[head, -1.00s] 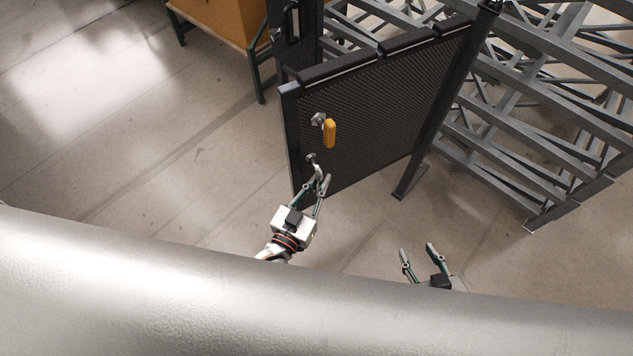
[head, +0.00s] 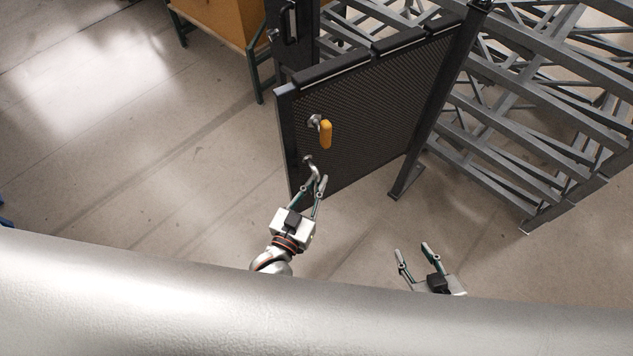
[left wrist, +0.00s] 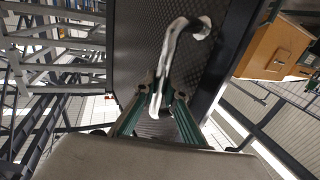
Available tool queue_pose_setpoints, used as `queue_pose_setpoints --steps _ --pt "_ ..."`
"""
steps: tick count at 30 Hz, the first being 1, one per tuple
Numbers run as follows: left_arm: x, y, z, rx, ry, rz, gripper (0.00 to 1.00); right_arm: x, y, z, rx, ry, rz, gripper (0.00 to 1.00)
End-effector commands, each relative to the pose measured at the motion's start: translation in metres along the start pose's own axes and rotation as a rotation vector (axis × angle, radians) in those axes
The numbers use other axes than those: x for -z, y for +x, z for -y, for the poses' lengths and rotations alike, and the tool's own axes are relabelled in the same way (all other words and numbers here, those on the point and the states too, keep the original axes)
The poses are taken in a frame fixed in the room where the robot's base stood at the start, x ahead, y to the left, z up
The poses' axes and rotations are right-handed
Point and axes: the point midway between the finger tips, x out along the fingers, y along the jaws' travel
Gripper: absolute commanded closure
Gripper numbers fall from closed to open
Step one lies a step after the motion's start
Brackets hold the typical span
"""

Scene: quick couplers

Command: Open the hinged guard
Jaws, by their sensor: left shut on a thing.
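The hinged guard (head: 370,115) is a dark mesh panel in a dark frame, in the middle of the head view. It stands ajar, its free left edge swung toward me and apart from the dark post behind. A yellow-orange handle (head: 326,134) sits on its face. Below it is a silver bent handle (head: 311,164), which also shows in the left wrist view (left wrist: 172,48). My left gripper (head: 319,182) is shut on the silver handle, with its fingers (left wrist: 160,98) on either side. My right gripper (head: 411,251) is open and empty, in front of the guard.
A dark post (head: 292,35) with a handle stands behind the guard's free edge. Grey metal racking (head: 540,110) fills the right side. An orange-brown cabinet (head: 225,22) on green legs stands at the back. The floor on the left is clear.

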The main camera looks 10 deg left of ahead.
Motion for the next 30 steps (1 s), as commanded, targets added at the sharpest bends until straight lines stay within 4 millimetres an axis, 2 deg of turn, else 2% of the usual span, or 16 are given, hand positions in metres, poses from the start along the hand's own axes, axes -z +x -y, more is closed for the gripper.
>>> queue_pose_setpoints --steps 2,3,4,14,19,30 --pt "-0.001 -0.001 0.0 0.0 0.0 0.003 1.0 0.0 0.0 0.0 0.0 0.0 -0.001 0.6" --pt "-0.001 -0.001 0.0 0.0 0.0 0.003 0.79 0.0 0.0 0.0 0.0 0.0 -0.001 0.6" --pt "-0.001 0.0 0.0 0.0 0.0 0.002 0.71 0.0 0.0 0.0 0.0 0.0 -0.001 0.6" --pt "0.0 0.0 0.0 0.0 0.0 0.0 0.71 0.003 0.001 -0.002 -0.001 -0.004 -0.005 0.6" --pt "0.009 0.0 0.0 0.0 -0.001 -0.001 0.71 0.002 0.001 -0.001 -0.001 -0.003 -0.004 0.6" --pt "0.067 -0.001 0.0 0.001 0.0 -0.002 0.71 0.001 0.0 0.0 0.0 -0.001 -0.001 0.6"
